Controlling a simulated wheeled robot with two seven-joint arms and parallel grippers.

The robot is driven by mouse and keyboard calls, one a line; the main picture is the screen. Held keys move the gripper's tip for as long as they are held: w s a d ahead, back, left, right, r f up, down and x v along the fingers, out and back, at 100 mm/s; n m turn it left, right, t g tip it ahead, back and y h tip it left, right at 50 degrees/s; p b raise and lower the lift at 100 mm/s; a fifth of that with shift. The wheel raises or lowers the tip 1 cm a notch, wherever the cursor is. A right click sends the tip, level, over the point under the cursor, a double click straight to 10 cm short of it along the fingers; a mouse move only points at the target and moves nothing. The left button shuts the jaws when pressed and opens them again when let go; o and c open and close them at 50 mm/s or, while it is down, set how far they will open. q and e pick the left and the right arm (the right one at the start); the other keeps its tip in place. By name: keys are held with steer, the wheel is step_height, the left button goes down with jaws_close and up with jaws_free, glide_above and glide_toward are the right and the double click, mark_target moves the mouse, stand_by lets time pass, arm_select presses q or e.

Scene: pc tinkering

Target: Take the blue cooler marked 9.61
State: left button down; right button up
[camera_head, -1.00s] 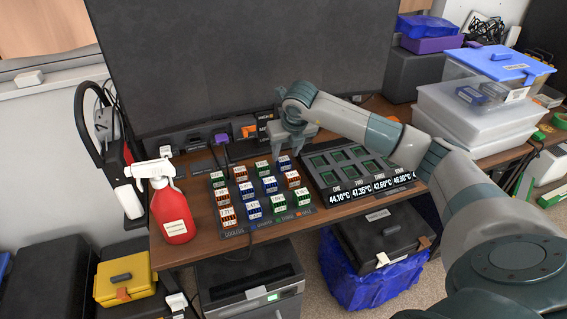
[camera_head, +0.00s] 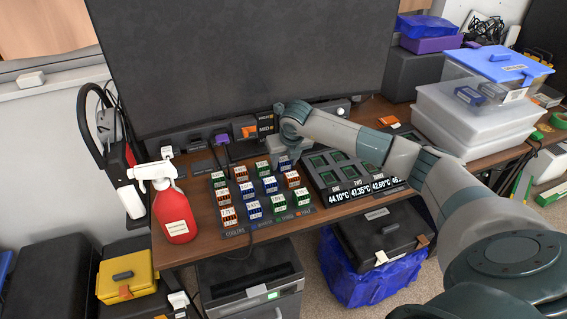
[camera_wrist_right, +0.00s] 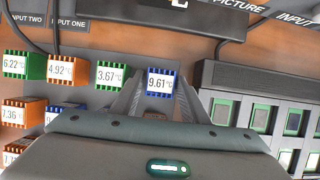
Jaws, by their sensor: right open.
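The blue cooler marked 9.61 (camera_wrist_right: 160,83) stands in the back row of the cooler rack, at its right end. In the head view this cooler (camera_head: 285,164) is partly covered by my right gripper (camera_head: 286,156). In the right wrist view my open right gripper (camera_wrist_right: 159,92) has one finger on each side of the blue cooler. I cannot tell whether the fingers touch it. My left gripper is not in view.
A green cooler marked 3.67 (camera_wrist_right: 109,76) stands close on the left. Other orange, green and blue coolers fill the rack. A black panel with green slots (camera_head: 355,170) lies to the right. A large dark monitor (camera_head: 230,60) rises behind. A red spray bottle (camera_head: 174,213) stands at the left.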

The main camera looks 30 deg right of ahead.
mark_target(282, 157)
stand_by(0.4)
steer(key=c, duration=0.9)
steer(key=shift+o, duration=0.3)
steer(key=shift+r, duration=0.1)
